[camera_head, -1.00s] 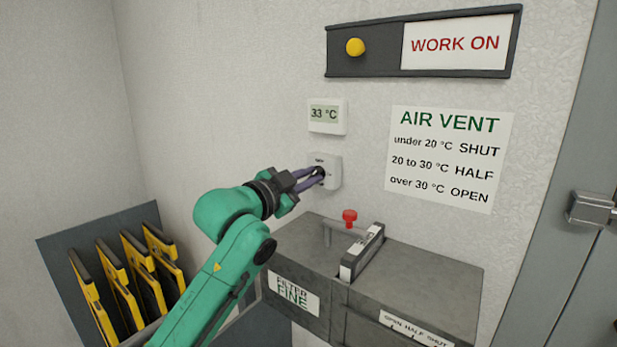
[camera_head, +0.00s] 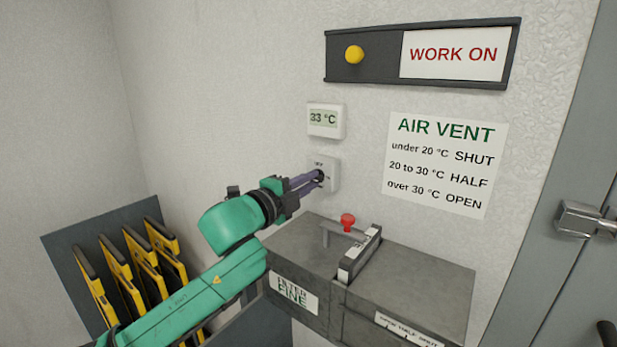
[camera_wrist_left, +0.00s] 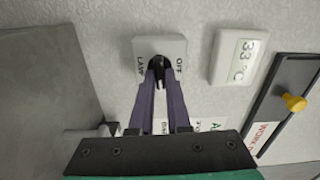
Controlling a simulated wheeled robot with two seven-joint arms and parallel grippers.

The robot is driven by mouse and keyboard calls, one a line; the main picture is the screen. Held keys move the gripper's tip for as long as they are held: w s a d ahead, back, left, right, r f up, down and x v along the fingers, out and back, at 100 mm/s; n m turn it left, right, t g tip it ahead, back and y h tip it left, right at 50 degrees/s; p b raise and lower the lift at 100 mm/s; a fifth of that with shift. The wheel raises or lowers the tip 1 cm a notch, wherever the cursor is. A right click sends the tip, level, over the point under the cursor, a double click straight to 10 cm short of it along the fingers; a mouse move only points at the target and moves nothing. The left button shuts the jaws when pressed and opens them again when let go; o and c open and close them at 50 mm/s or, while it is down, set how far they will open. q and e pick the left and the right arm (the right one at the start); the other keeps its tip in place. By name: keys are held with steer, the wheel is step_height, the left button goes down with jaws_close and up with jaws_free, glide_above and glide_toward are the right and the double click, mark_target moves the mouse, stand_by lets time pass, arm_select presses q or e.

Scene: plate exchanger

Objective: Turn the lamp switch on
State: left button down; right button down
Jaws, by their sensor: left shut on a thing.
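The lamp switch (camera_head: 331,168) is a small white box on the wall, just below the thermometer display. It also shows in the left wrist view (camera_wrist_left: 147,45), with the words LAMP and OFF beside a dark knob (camera_wrist_left: 159,70). My left gripper (camera_head: 318,177) reaches it from the lower left. Its two purple fingers are shut on the knob, one on each side, in the left wrist view (camera_wrist_left: 160,80). The fingertips hide part of the knob, so its exact setting is hard to read. My right gripper is not in view.
Below the switch is a grey filter box (camera_head: 415,285) with a red knob (camera_head: 348,221) on top. A white 33 °C display (camera_head: 326,120) is just above the switch. Yellow-framed plates (camera_head: 150,265) stand at left. A door handle (camera_head: 585,219) is at right.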

arm_select(q)
steer(key=shift+m, duration=0.5)
steer(key=c, duration=0.9)
jaws_free()
steer(key=b+v, duration=0.4)
steer(key=v, duration=1)
steer(key=shift+s+a+b, duration=0.15)
steer(key=shift+s+b, duration=0.15)
steer(key=shift+b, duration=0.1)
